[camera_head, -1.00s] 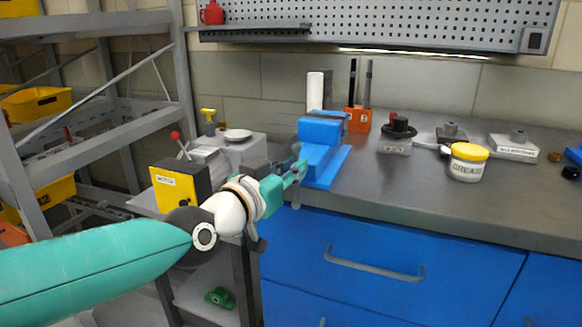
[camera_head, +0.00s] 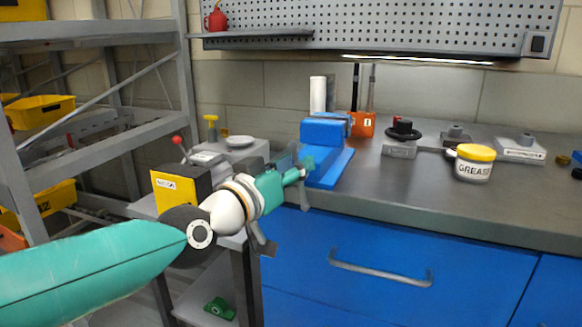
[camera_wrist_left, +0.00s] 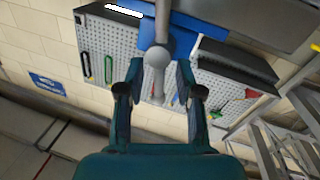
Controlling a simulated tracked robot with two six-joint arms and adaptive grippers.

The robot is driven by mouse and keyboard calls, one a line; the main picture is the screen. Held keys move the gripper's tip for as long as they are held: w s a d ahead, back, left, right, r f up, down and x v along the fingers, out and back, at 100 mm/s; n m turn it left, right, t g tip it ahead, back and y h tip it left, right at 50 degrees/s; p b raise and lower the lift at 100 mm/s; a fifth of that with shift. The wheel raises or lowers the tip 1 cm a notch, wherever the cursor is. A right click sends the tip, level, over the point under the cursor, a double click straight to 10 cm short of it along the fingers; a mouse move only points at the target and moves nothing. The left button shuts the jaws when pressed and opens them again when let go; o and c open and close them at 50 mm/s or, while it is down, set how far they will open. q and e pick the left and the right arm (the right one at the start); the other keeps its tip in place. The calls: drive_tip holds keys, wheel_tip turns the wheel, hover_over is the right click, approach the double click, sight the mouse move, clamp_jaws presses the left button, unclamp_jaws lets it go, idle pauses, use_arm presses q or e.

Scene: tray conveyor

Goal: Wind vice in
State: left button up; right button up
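The blue vice (camera_head: 322,140) stands at the left front end of the workbench. In the left wrist view its blue body (camera_wrist_left: 182,40) is beyond my fingers. A grey bar with a round grey end (camera_wrist_left: 157,57) lies between the fingers, in line with the camera. My left gripper (camera_head: 302,172) is at the front of the vice; it also shows in the left wrist view (camera_wrist_left: 158,70). Its two teal fingers are apart, one on each side of the round end, with gaps showing. Whether either finger touches the bar is unclear. My right gripper is out of view.
The grey workbench (camera_head: 430,200) has blue drawers below. A grease tub (camera_head: 474,163), a dark-topped grey block (camera_head: 401,138) and an orange holder (camera_head: 362,124) stand right of the vice. A small side table with a yellow-fronted box (camera_head: 175,190) is left, close to my wrist.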

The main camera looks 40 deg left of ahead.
use_arm(q)
drive_tip(key=s, duration=1.2)
drive_tip(key=shift+d+f, duration=0.25)
drive_tip(key=shift+f, duration=0.1)
